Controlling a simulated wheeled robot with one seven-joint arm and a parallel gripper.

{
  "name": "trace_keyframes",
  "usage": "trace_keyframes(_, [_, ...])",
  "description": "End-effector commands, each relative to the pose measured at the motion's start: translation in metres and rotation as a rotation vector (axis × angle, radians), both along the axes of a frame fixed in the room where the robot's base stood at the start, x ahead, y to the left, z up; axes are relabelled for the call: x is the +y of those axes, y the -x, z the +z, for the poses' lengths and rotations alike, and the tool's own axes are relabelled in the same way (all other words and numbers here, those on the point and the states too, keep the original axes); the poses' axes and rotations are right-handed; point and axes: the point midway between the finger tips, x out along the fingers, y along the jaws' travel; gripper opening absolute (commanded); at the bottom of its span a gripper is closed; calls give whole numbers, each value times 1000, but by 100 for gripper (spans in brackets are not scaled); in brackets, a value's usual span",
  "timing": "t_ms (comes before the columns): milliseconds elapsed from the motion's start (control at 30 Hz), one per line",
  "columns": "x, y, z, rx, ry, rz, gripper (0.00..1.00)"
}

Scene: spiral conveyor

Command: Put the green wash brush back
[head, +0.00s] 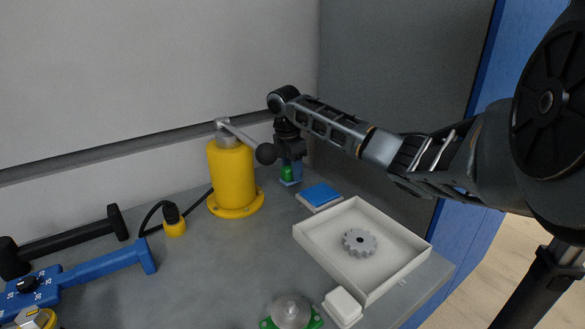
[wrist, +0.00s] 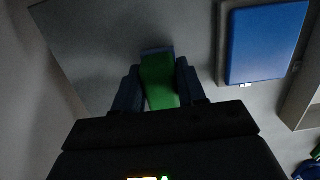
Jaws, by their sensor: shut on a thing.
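My gripper (head: 290,165) is at the back of the bench, right of the yellow pump, pointing down. In the wrist view its two fingers (wrist: 158,90) are shut on the green wash brush (wrist: 159,76), one on each side. In the head view only a small green patch of the brush (head: 287,173) shows between the fingers. A blue edge (wrist: 157,50) shows at the brush's far end in the wrist view. I cannot tell whether the brush touches the bench or a holder.
A yellow pump (head: 231,172) with a lever stands left of my gripper, its ball end close by. A blue pad (head: 321,194) and a white tray (head: 314,246) with a grey gear (head: 359,242) lie to the right. A blue tool (head: 105,264) and black hammer (head: 70,240) lie left.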

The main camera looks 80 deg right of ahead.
Motion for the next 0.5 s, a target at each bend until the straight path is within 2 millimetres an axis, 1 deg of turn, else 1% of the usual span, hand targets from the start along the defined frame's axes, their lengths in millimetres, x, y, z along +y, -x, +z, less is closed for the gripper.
trace_keyframes(233, [0, 0, -6, -1, -2, 0, 9])
trace_keyframes(267, [0, 0, -6, -1, -2, -1, 41])
trace_keyframes(500, [0, 0, -5, -1, -1, 0, 64])
